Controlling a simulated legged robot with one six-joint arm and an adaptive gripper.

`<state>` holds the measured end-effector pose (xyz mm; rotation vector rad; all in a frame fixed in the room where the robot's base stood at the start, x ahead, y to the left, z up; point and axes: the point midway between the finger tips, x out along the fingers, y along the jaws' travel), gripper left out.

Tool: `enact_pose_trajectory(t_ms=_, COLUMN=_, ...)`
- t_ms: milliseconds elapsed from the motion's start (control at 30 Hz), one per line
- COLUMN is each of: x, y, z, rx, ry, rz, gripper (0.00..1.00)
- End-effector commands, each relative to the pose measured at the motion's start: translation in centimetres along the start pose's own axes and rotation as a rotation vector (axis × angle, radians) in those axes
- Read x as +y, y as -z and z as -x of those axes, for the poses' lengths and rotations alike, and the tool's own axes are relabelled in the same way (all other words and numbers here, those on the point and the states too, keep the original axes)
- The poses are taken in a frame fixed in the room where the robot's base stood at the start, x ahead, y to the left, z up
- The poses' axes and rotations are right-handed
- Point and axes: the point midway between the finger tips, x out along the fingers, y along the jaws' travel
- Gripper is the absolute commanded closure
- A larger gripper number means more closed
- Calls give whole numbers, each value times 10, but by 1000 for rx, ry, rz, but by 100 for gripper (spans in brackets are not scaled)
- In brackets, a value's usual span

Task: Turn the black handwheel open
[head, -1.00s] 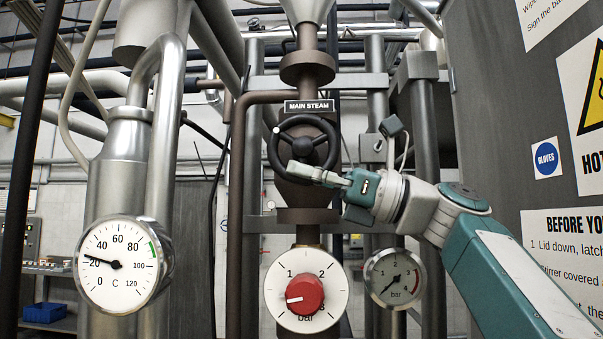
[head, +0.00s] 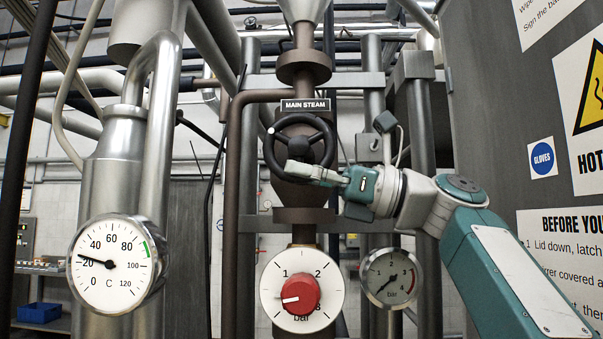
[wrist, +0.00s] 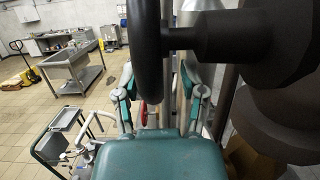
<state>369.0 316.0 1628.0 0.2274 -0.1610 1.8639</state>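The black handwheel (head: 299,148) is mounted upright on the brown steam valve, under the "MAIN STEAM" label (head: 306,105). My gripper (head: 303,172) is at the lower part of the wheel, in front of its rim and hub in the head view. In the wrist view the dark wheel rim (wrist: 146,50) runs down between the two spread fingers of my gripper (wrist: 161,85). There are gaps on both sides, so the fingers are open and not closed on the rim. The fingertips partly hide the wheel's lower spokes in the head view.
A red knob (head: 300,295) on a white bar dial sits below the valve. A round temperature gauge (head: 112,264) is at left, and a pressure gauge (head: 391,277) at right. A brown pipe (head: 236,200) runs close left of the wheel. A grey sign panel (head: 490,150) stands at right.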

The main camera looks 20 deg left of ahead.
Motion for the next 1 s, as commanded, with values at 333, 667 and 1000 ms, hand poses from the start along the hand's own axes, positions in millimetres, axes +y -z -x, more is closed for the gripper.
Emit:
enact_pose_trajectory(t_ms=333, x=1, y=-1, z=4, rx=1, ry=-2, rz=2, gripper=43)
enact_pose_trajectory(t_ms=667, x=-1, y=0, z=63, rx=1, ry=3, rz=1, gripper=43)
enact_pose_trajectory(t_ms=1000, x=-2, y=2, z=114, rx=2, ry=0, rz=-1, gripper=43)
